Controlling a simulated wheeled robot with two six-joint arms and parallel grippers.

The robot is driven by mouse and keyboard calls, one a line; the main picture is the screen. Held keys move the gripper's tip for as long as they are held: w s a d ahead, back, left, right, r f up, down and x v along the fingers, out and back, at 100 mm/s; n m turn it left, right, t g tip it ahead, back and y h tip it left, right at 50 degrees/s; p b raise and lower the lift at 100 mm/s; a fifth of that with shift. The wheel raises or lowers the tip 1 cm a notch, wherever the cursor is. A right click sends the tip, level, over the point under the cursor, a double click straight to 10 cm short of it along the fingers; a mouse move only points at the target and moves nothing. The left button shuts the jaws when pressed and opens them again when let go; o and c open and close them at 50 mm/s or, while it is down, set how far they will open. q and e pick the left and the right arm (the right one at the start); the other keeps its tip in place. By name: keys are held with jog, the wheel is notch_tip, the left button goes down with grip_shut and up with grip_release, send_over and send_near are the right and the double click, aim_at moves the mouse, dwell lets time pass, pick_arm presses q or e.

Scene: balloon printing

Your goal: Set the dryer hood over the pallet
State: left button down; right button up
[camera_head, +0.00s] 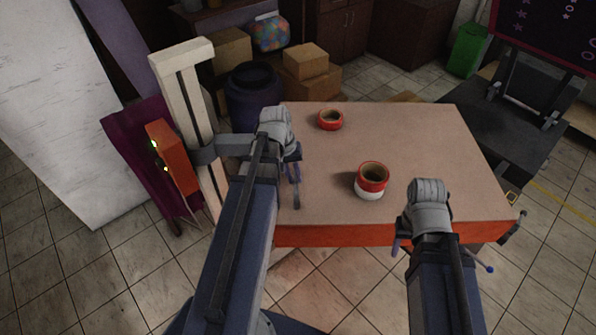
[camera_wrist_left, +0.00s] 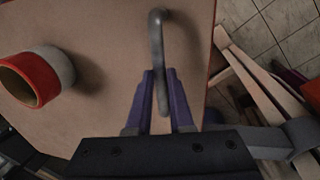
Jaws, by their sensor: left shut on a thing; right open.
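A cream post (camera_head: 192,110) at the left carries a grey side arm (camera_head: 234,145) that reaches toward my left gripper (camera_head: 293,172). In the left wrist view, my left gripper (camera_wrist_left: 161,100) is shut on a grey bent rod (camera_wrist_left: 156,50) above the tabletop. The side arm (camera_wrist_left: 268,142) also shows there, passing behind the gripper body. I cannot tell which part is the dryer hood, nor pick out the pallet surely. An orange-red box (camera_head: 172,158) with small lights is beside the post. My right gripper (camera_head: 443,255) is open and empty at the table's front right.
The table (camera_head: 430,140) has a red front edge. On it are a red-and-white ring (camera_head: 372,190), also in the left wrist view (camera_wrist_left: 52,68), and a red ring (camera_head: 329,124) farther back. Cardboard boxes (camera_head: 307,75) and a dark barrel (camera_head: 252,90) stand behind. The table's right part is clear.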

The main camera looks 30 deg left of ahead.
pick_arm(q)
jog(key=shift+s+a+m, duration=0.2)
jog(key=shift+s+m, duration=0.1)
jog(key=shift+s, duration=0.75)
pick_arm(e)
jog(key=shift+s, duration=0.2)
pick_arm(q)
jog(key=shift+s, duration=0.15)
jog(key=c, duration=1.2)
grip_release()
jog(key=shift+c, duration=0.2)
jog(key=o, duration=0.4)
jog(key=shift+s+a, duration=0.1)
jog(key=shift+s, duration=0.1)
jog(key=shift+w, duration=0.15)
pick_arm(e)
jog(key=shift+s, duration=0.1)
pick_arm(q)
jog(key=shift+r, duration=0.1)
pick_arm(e)
jog(key=shift+r, duration=0.1)
